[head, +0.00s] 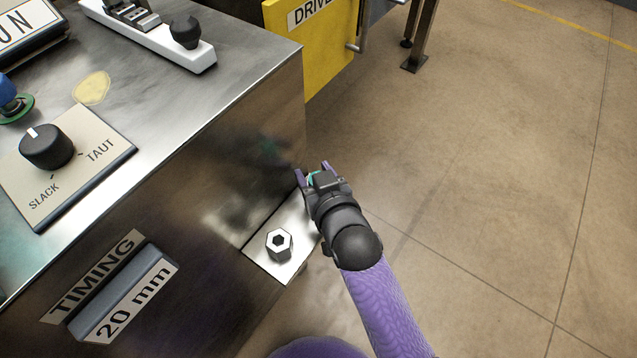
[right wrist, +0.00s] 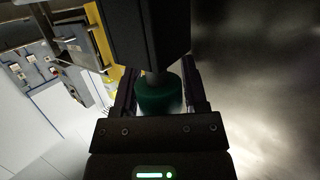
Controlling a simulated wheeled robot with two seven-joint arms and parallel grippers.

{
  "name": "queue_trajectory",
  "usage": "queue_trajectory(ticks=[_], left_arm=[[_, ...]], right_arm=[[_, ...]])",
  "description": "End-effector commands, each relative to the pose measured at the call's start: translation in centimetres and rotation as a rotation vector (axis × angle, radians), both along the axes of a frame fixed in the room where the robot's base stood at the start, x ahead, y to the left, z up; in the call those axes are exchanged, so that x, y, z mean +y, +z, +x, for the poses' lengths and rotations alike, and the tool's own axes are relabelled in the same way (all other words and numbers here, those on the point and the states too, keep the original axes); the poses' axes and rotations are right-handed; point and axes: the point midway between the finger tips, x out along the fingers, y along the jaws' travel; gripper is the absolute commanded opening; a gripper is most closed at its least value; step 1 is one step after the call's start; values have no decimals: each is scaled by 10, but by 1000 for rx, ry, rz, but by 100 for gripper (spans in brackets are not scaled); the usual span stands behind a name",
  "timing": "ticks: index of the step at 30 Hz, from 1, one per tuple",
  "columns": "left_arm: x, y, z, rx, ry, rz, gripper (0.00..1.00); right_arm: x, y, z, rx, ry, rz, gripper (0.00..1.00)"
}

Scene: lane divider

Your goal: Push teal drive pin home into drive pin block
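The teal drive pin shows in the right wrist view as a dark green round head (right wrist: 158,98) with a short grey shaft above it. The shaft meets a dark block-like part (right wrist: 145,32), which may be the drive pin block. How deep the shaft sits is unclear. My right gripper (head: 312,172) is at the machine's right side in the head view, its purple fingers on either side of a sliver of teal (head: 310,180). In the right wrist view its fingers flank the head closely and appear shut on it. My left gripper is out of view.
A steel plate with a hex fitting (head: 279,243) sits just below my right gripper. The steel machine (head: 215,155) fills the left, with a SLACK/TAUT knob (head: 46,146) and TIMING label (head: 92,276). A yellow DRIVE panel (head: 325,45) stands behind. Floor at right is clear.

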Motion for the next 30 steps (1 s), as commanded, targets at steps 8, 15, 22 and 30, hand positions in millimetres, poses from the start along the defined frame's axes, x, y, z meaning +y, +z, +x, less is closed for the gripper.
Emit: queue_trajectory(ticks=[8,15,22,30], left_arm=[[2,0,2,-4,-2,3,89],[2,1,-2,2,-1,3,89],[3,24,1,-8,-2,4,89],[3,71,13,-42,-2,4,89]], right_arm=[[0,0,0,0,0,0,0],[0,1,0,0,0,0,0],[0,35,0,-6,0,1,0],[0,116,0,-9,1,0,0]])
